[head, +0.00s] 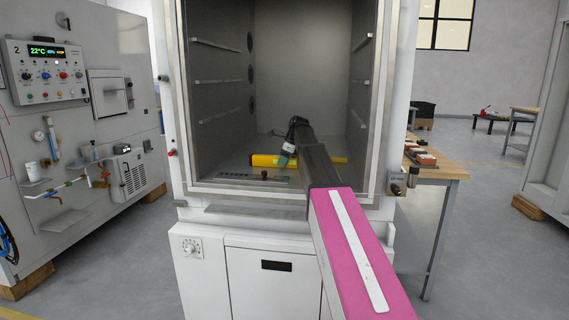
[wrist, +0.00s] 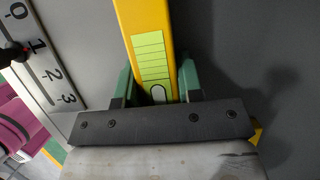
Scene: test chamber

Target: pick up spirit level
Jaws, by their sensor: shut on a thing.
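The spirit level is a long yellow bar (head: 263,160) lying crosswise near the floor of the open test chamber in the head view. My gripper (head: 285,160) reaches into the chamber from the front and covers part of the bar. In the wrist view, the yellow bar (wrist: 148,15) with a lined yellow-green label runs between the green fingers of my gripper (wrist: 156,80). The fingers are shut on its two sides. Whether the bar touches the chamber floor cannot be told.
A grey scale plate (head: 245,178) lies in front of the level; its numbers show in the wrist view (wrist: 50,62). The chamber's side walls (head: 215,90) carry shelf rails close around my arm. A workbench (head: 440,170) stands right, a control cabinet (head: 60,110) left.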

